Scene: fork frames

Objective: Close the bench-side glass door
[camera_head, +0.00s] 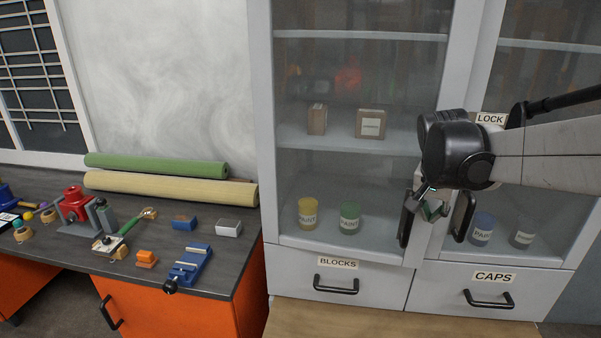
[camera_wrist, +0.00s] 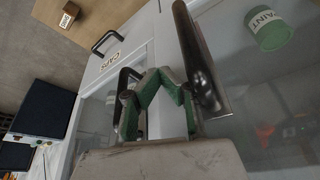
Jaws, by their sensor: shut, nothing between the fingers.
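The bench-side glass door (camera_head: 360,75) is the left door of the grey cabinet. It stands at or close to its frame; I cannot tell whether a small gap remains. Its black upright handle (camera_head: 406,219) is near its right edge and shows large in the wrist view (camera_wrist: 201,65). The right glass door (camera_head: 545,95) has a matching handle (camera_head: 463,216). My gripper (camera_head: 433,210) is shut and empty between the two handles. In the wrist view its green-padded fingers (camera_wrist: 160,76) are close beside the left door's handle; contact is unclear.
Drawers labelled BLOCKS (camera_head: 336,285) and CAPS (camera_head: 488,299) with black handles lie below the doors. Paint jars and small boxes stand on shelves behind the glass. A dark workbench (camera_head: 215,275) with tools, a vise and rolls is at the left. A wooden surface (camera_head: 340,322) is in front.

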